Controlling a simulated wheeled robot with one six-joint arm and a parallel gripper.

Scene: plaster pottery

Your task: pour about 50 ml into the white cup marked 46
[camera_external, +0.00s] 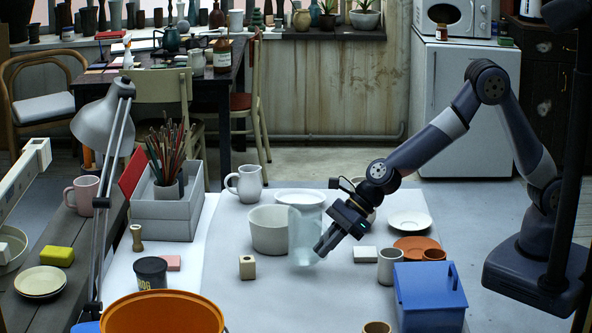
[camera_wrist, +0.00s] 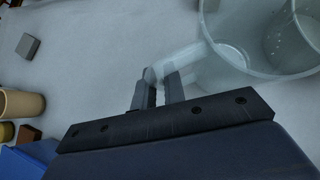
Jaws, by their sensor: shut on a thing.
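My gripper (camera_external: 322,248) is shut on the handle of a clear glass jug (camera_external: 303,236), above the white work surface. In the wrist view the fingers (camera_wrist: 160,90) close on the handle of the jug (camera_wrist: 225,65), whose round body fills the upper right. I cannot tell how much liquid is in it. The jug looks nearly upright. A small off-white cup (camera_external: 391,268) stands right of my gripper, beside the blue box. No number is readable on it, so I cannot confirm that it is marked 46.
A white bowl (camera_external: 269,230) stands just behind and left of the jug, and a white pitcher (camera_external: 246,183) stands farther back. A white block (camera_external: 365,254), an orange saucer (camera_external: 416,246) and a blue box (camera_external: 429,295) lie right. A wooden block (camera_external: 247,267) stands front left.

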